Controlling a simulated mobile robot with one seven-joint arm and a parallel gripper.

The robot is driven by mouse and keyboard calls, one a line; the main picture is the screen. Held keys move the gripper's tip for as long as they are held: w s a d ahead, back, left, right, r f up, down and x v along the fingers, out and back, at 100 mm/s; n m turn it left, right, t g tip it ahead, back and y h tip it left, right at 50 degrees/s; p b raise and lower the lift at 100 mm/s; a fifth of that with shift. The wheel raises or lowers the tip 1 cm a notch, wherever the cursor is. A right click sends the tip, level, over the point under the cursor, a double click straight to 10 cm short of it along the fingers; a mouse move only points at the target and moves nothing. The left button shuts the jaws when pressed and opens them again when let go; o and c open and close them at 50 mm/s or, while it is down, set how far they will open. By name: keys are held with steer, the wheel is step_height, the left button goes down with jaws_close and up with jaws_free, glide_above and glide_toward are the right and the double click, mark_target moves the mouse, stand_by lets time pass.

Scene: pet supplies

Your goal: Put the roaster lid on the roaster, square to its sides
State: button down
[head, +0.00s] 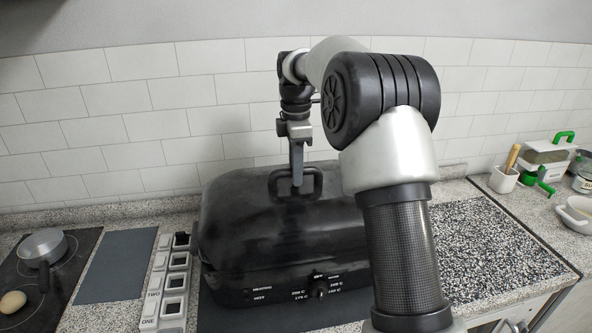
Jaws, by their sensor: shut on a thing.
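The black roaster (262,287), with white markings and a dial on its front, stands on the counter in front of the tiled wall. The dark domed roaster lid (238,212) is over it, and its sides look roughly in line with the roaster's. The seam between them is too dark to tell whether the lid rests fully down. My gripper (297,182) points down from above and is shut on the loop handle of the lid. My forearm hides the right end of the lid and roaster.
A dark mat (222,318) shows under the roaster. A metal pot (43,247) sits on a hob farther left. A speckled dark board (490,245) lies clear at right, with a white cup (504,180) behind it.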

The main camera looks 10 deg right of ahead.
steer(key=c, duration=1.5)
jaws_free()
steer(key=shift+r, duration=0.15)
steer(key=shift+f, duration=0.2)
step_height(320, 180, up, 18)
steer(key=shift+f+p, duration=0.15)
steer(key=shift+p, duration=0.8)
